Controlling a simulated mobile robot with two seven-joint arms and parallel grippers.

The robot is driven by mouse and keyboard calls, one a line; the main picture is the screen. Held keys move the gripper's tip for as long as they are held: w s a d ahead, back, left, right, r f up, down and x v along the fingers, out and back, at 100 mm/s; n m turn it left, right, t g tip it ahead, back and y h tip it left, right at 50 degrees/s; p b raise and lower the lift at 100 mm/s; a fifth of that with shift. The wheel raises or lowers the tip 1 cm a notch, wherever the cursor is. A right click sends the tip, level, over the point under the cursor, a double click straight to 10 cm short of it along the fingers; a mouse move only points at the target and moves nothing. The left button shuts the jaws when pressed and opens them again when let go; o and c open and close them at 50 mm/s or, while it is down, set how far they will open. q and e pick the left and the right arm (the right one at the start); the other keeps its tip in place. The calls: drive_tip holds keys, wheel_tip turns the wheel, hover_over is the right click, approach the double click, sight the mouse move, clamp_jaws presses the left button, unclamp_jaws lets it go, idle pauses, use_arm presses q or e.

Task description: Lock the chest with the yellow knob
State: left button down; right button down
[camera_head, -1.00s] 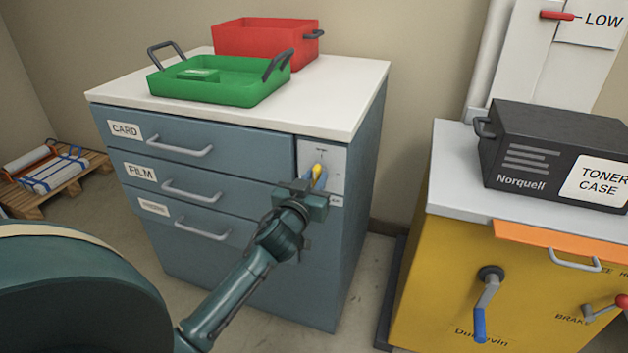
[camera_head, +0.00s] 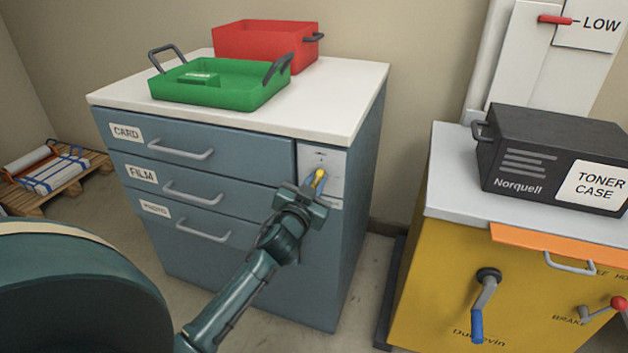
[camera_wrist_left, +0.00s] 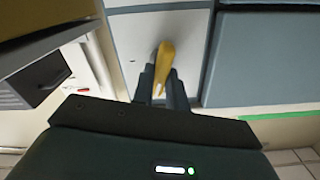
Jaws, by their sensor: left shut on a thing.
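The blue-grey chest (camera_head: 230,235) has several drawers, with labels CARD, FILM and a third one, and all drawers look closed. The yellow knob (camera_head: 319,178) sits on a pale plate (camera_head: 326,163) at the upper right of its front. My left gripper (camera_head: 311,190) is at the knob with its fingers shut on it. In the left wrist view the yellow knob (camera_wrist_left: 165,62) stands between the dark fingertips (camera_wrist_left: 162,82), slightly tilted against the plate. The fingers hide part of the knob in the head view. My right gripper is not in view.
A green tray (camera_head: 225,93) and a red tray (camera_head: 262,55) stand on the white chest top. A yellow cabinet (camera_head: 430,260) with a crank (camera_head: 485,300) and a black toner case (camera_head: 545,140) is at the right. A pallet (camera_head: 35,200) lies at the far left.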

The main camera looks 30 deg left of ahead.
use_arm(q)
drive_tip(key=m+p, duration=0.1)
drive_tip(key=m, duration=0.2)
drive_tip(key=shift+d+m, duration=0.1)
drive_tip(key=shift+m, duration=0.3)
drive_tip(key=shift+m+p, duration=0.35)
drive_tip(key=shift+m, duration=0.55)
drive_tip(key=m, duration=0.2)
drive_tip(key=shift+d+m, duration=0.1)
drive_tip(key=shift+m, duration=0.3)
drive_tip(key=m, duration=0.2)
drive_tip(key=m+p, duration=0.1)
drive_tip(key=m, duration=0.1)
drive_tip(key=shift+w+f, duration=0.1)
drive_tip(key=shift+f, duration=0.1)
drive_tip(key=shift+m, duration=1.1)
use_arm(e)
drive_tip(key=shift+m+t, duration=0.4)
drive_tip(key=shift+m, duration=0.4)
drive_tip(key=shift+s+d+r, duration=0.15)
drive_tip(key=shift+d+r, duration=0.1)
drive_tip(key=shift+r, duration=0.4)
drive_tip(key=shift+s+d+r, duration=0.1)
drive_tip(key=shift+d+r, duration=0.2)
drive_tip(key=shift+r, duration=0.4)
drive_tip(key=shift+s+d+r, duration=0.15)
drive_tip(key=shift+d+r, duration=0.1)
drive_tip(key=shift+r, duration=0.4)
